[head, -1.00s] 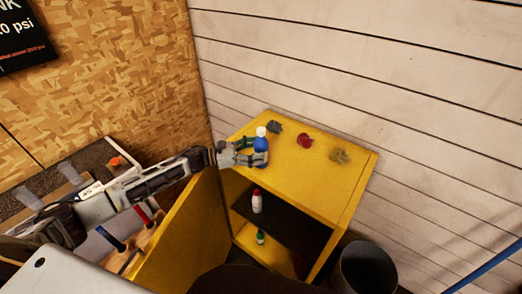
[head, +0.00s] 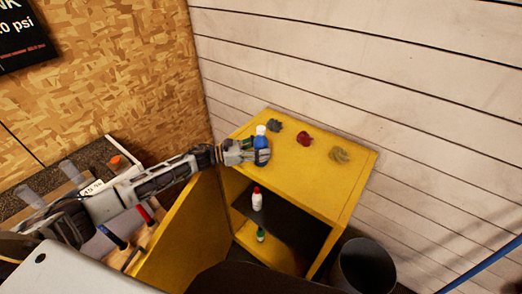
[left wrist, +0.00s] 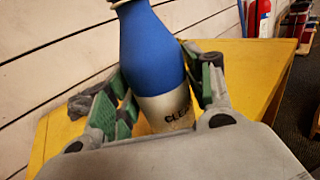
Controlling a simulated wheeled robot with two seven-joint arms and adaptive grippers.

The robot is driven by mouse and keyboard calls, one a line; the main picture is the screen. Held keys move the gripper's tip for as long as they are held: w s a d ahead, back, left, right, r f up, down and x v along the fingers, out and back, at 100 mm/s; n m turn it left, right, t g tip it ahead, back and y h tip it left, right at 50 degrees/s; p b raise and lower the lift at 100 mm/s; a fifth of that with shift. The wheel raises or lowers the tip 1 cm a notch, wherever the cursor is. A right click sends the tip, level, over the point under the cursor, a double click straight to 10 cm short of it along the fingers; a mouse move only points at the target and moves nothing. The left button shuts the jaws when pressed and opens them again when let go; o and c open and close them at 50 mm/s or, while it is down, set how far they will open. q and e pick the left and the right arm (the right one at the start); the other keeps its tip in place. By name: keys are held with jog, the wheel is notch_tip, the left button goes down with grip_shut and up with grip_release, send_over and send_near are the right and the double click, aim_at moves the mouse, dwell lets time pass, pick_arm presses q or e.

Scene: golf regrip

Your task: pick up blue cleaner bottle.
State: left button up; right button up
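The blue cleaner bottle (head: 261,141), with a white cap, stands upright on top of the yellow cabinet (head: 318,178). In the left wrist view the bottle (left wrist: 160,55) has a blue upper part and a silver lower part with partly hidden lettering. My left gripper (head: 258,151) is at the bottle, with a finger on each side. In the left wrist view the green-padded fingers of my left gripper (left wrist: 160,88) press against both sides of the bottle. Its base is hidden by the gripper. My right gripper is not in view.
Crumpled grey (head: 275,126), red (head: 304,139) and tan (head: 339,155) rags lie on the cabinet top. A white red-capped bottle (head: 256,200) and a green bottle (head: 260,235) stand on shelves below. The cabinet door (head: 185,240) is open. A dark bin (head: 364,265) stands at right.

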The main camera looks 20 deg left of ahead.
aim_at(261, 128)
pick_arm(q)
jog(key=c, duration=0.5)
jog(key=shift+r+b, duration=0.6)
jog(key=shift+r, duration=4.4)
